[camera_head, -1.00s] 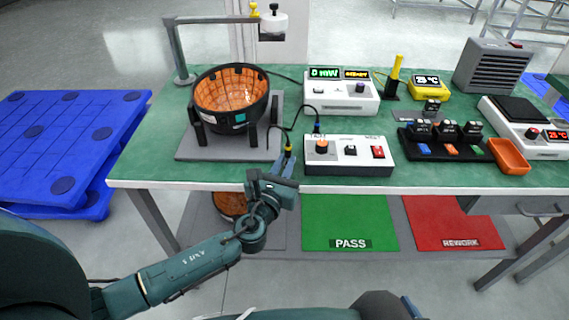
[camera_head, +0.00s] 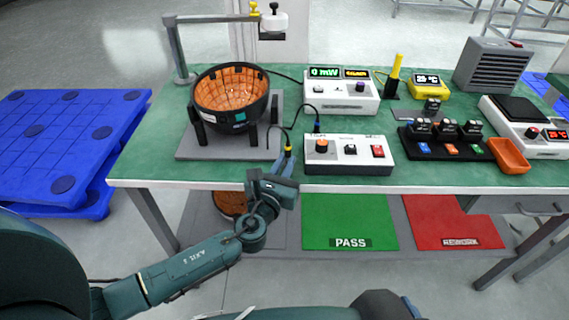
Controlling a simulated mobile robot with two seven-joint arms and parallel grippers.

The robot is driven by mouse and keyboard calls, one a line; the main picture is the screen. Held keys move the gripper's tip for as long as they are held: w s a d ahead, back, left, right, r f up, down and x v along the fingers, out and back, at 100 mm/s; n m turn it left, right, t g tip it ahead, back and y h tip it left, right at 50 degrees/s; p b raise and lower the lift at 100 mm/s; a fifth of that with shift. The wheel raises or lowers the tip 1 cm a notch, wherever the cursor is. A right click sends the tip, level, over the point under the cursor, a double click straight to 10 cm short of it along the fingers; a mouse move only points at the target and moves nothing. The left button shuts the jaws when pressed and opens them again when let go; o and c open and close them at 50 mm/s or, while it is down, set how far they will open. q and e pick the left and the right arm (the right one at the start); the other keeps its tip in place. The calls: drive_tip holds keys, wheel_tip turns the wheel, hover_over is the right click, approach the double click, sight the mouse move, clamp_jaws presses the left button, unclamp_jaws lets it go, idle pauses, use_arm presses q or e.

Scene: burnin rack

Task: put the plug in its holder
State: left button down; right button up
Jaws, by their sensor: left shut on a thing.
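A small plug (camera_head: 288,151) with a yellow body is at the front edge of the green table, left of the white control box. A thin black cable arches from it. My left gripper (camera_head: 286,165) is shut on the plug from the front side, and its fingers hide the plug's lower part. I cannot clearly pick out the plug's holder in this view. My right gripper is not in view.
The white control box (camera_head: 348,169) with knobs stands close right of my gripper. A black-rimmed bowl with an orange inside (camera_head: 230,93) stands on a grey plate (camera_head: 188,148) to the left. A white meter (camera_head: 342,101) is behind. Black racked modules (camera_head: 446,151) and an orange tray (camera_head: 510,155) are right.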

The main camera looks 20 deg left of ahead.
use_arm(q)
drive_tip(key=shift+f+b, duration=0.35)
drive_tip(key=shift+f, duration=0.15)
drive_tip(key=shift+s+f, duration=0.1)
idle(0.4)
drive_tip(key=shift+p, duration=0.35)
drive_tip(key=shift+f, duration=0.1)
idle(0.9)
